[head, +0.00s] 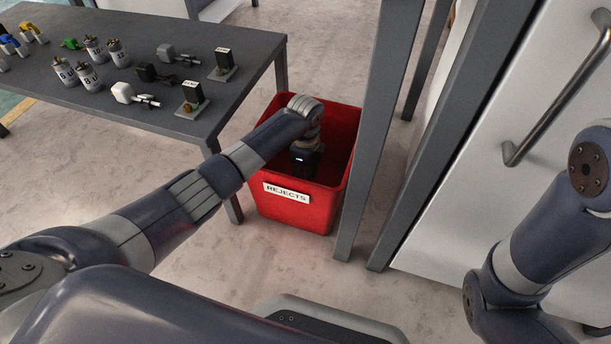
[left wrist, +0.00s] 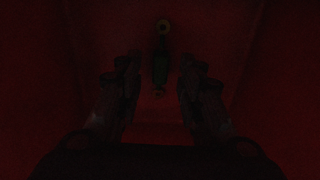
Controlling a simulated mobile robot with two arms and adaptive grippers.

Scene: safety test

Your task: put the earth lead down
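My left arm reaches down into the red rejects bin (head: 320,208), and its wrist shows inside the bin in the head view. The left wrist view is very dark and red. There, my left gripper (left wrist: 158,66) has its two fingers apart, with a gap on each side. My right gripper is out of view.
A dark grey table (head: 190,117) at the left bears several labelled grey cylinders (head: 88,76), connectors (head: 135,95), black blocks on stands (head: 192,97) and a small green piece (head: 70,44). A grey frame post (head: 372,130) stands close right of the bin. A white door with a handle (head: 560,95) is at right.

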